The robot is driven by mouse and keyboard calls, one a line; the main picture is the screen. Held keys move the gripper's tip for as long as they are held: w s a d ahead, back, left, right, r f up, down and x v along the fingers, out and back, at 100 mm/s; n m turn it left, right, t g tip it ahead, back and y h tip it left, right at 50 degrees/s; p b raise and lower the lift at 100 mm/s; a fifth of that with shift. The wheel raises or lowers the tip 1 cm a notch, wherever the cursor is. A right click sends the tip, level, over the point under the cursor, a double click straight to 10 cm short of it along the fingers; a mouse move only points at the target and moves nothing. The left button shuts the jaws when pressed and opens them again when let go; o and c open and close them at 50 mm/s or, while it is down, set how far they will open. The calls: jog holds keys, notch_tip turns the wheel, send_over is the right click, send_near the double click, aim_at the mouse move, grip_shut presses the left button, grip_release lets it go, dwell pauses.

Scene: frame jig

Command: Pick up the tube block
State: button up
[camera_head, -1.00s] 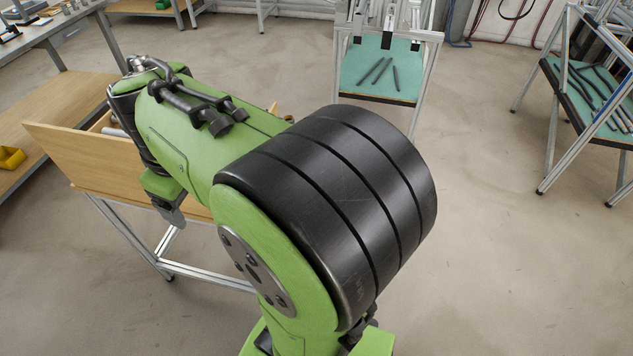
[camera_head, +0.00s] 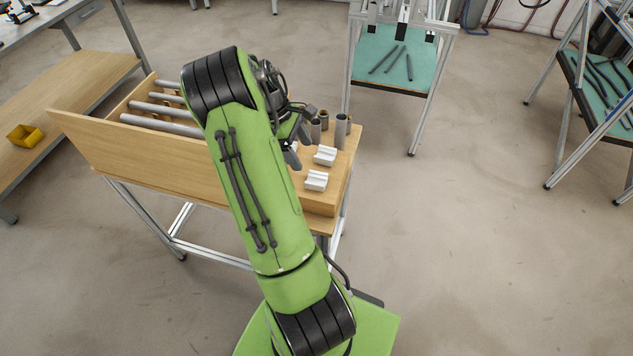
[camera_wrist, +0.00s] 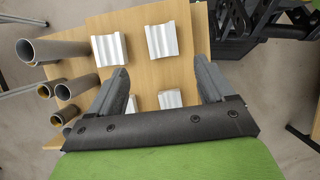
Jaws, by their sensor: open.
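White grooved tube blocks sit on the wooden table. Two show clearly in the head view, one farther (camera_head: 325,156) and one nearer (camera_head: 316,181); another is mostly hidden behind my arm. The wrist view shows several: two beyond the fingertips, at left (camera_wrist: 110,49) and right (camera_wrist: 162,41), and two lower, one between the fingers (camera_wrist: 170,99) and one partly covered by the left finger. My gripper (camera_wrist: 160,72) is open and empty, pointing down above the blocks. It also shows beside the blocks in the head view (camera_head: 298,142).
Upright grey tubes (camera_head: 341,130) stand at the table's far right; they are at left in the wrist view (camera_wrist: 58,50). Long tubes lie in a wooden bin (camera_head: 130,150) left of my arm. A stand with a green top (camera_head: 375,75) is behind.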

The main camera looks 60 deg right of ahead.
aim_at(318, 182)
jog(key=b+x, duration=0.1)
jog(key=x, duration=0.9)
jog(key=shift+s+a+r, duration=0.1)
jog(key=shift+a, duration=0.1)
jog(key=shift+r, duration=0.15)
jog(key=c, duration=1.2)
